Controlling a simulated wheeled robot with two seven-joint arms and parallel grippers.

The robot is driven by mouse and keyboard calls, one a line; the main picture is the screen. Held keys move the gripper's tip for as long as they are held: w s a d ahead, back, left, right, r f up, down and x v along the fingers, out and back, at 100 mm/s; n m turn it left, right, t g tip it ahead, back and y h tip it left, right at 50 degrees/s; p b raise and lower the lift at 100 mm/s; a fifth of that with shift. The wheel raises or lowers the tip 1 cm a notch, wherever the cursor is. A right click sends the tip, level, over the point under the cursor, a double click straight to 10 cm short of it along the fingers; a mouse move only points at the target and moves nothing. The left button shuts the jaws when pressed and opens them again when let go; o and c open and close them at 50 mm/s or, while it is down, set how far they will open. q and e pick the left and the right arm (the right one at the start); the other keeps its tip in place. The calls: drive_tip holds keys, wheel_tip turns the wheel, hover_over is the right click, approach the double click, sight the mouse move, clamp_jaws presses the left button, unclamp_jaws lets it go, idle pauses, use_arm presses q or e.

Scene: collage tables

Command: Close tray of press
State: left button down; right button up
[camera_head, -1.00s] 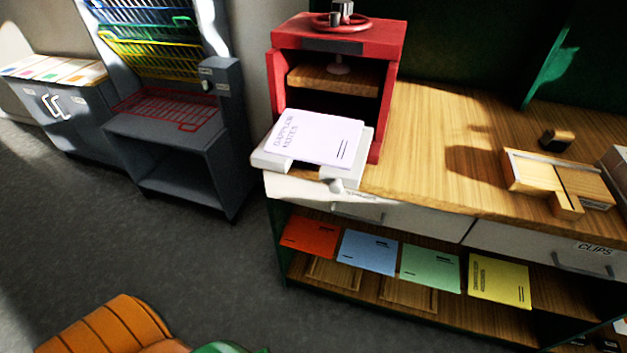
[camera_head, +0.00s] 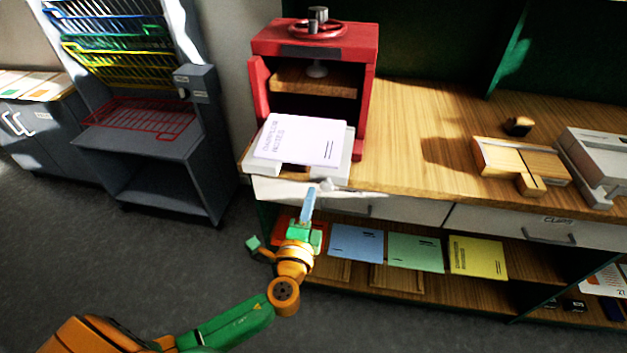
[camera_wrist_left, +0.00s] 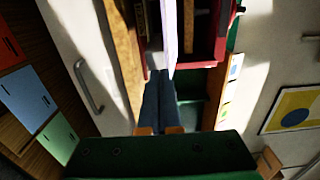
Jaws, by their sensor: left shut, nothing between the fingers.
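The red press (camera_head: 318,38) stands at the left end of the wooden counter, with a handwheel on top. Its white tray (camera_head: 338,172) is pulled out at the front and bears a pale lilac booklet (camera_head: 302,140). My left gripper (camera_head: 311,192) is shut and empty, its blue-grey fingers pointing up just below and in front of the tray. In the left wrist view the closed fingertips (camera_wrist_left: 160,78) lie near the edge of the booklet (camera_wrist_left: 170,35); I cannot tell whether they touch the tray. My right gripper is not in view.
White drawers (camera_head: 410,212) with handles lie under the counter. Below, a shelf holds red, blue, green and yellow booklets (camera_head: 415,252). A wooden block tool (camera_head: 520,165) and a grey machine (camera_head: 600,155) stand at right. A grey rack stands at left; the floor between is clear.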

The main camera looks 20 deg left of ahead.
sight(317, 176)
use_arm(q)
drive_tip(key=x, duration=0.4)
drive_tip(key=shift+w, duration=0.15)
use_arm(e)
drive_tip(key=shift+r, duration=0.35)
